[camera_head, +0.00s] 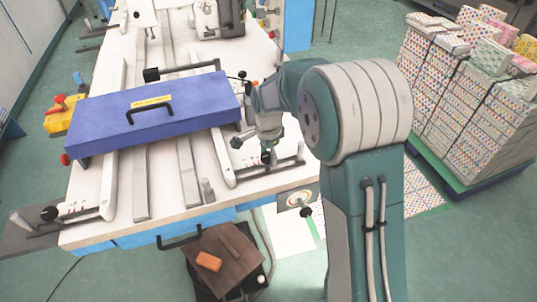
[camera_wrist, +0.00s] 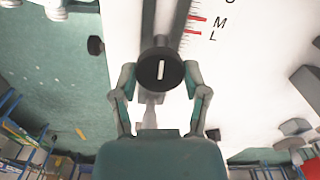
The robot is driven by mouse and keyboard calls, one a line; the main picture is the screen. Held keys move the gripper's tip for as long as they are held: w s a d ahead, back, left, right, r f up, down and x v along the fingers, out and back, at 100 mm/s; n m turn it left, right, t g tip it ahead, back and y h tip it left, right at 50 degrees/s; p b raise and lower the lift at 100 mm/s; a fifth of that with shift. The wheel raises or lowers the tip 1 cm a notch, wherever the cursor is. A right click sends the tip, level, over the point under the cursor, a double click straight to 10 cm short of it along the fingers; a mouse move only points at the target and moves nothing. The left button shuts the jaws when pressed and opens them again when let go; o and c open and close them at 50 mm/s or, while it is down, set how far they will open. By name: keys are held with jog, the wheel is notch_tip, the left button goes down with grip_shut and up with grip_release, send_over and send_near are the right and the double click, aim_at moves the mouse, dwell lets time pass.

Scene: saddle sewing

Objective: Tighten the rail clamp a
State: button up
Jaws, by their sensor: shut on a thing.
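A round black clamp knob (camera_wrist: 160,68) with a white line across its face shows at the upper middle of the wrist view. The white line stands nearly upright in the picture. My gripper (camera_wrist: 160,82) has one finger on each side of this knob and is shut on it. In the head view my gripper (camera_head: 268,156) is at the near end of the right rail (camera_head: 222,158), beside the blue case. The knob is too small and covered there to make out. No letter naming the clamp is readable.
A blue case (camera_head: 190,97) with a black handle lies across the rails on the white table (camera_head: 160,220). Another black knob (camera_head: 48,214) is at the left rail's near end. Patterned boxes (camera_head: 470,110) are stacked at right. A red-marked scale (camera_wrist: 194,25) lies beside the held knob.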

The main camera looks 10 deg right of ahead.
aim_at(267, 155)
dwell(0.4)
jog(key=o, duration=1.2)
jog(key=shift+a, duration=0.1)
jog(key=shift+c, duration=0.2)
jog(key=shift+a, duration=0.1)
notch_tip(267, 155, up, 12)
